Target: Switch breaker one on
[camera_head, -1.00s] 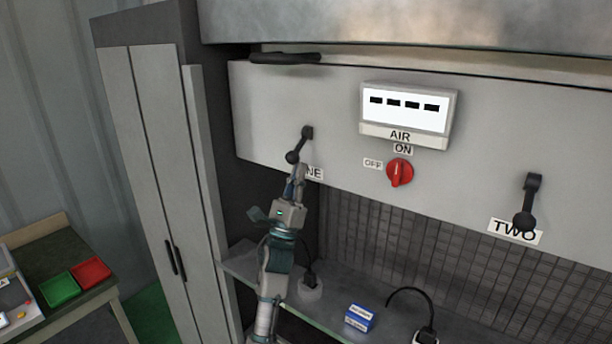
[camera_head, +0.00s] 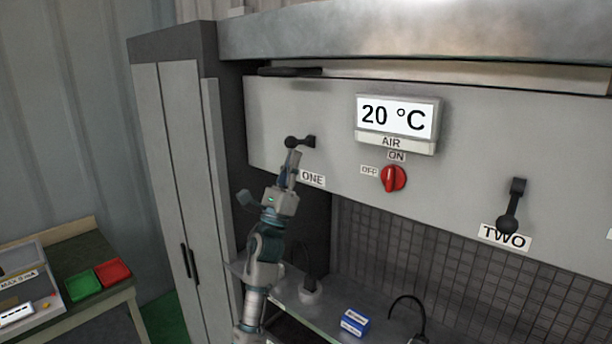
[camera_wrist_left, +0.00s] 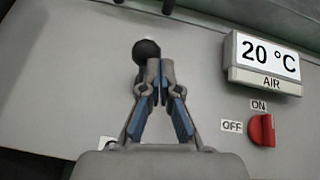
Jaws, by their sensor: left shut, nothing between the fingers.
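The breaker one lever (camera_head: 301,141) is a black handle with a round knob, above the label ONE (camera_head: 313,179) on the grey panel. It points left, roughly level. My left gripper (camera_head: 291,157) is shut and empty, with its fingertips just below the knob. In the left wrist view the black knob (camera_wrist_left: 146,51) shows just beyond the closed fingertips (camera_wrist_left: 160,70); I cannot tell whether they touch. The display (camera_head: 397,117) above the AIR label reads 20 °C. My right gripper is not in view.
A red rotary switch (camera_head: 393,179) sits right of the lever. The breaker two lever (camera_head: 513,206) hangs down at the right. A blue box (camera_head: 355,322) is on the shelf below. A grey cabinet (camera_head: 180,170) stands left of my arm.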

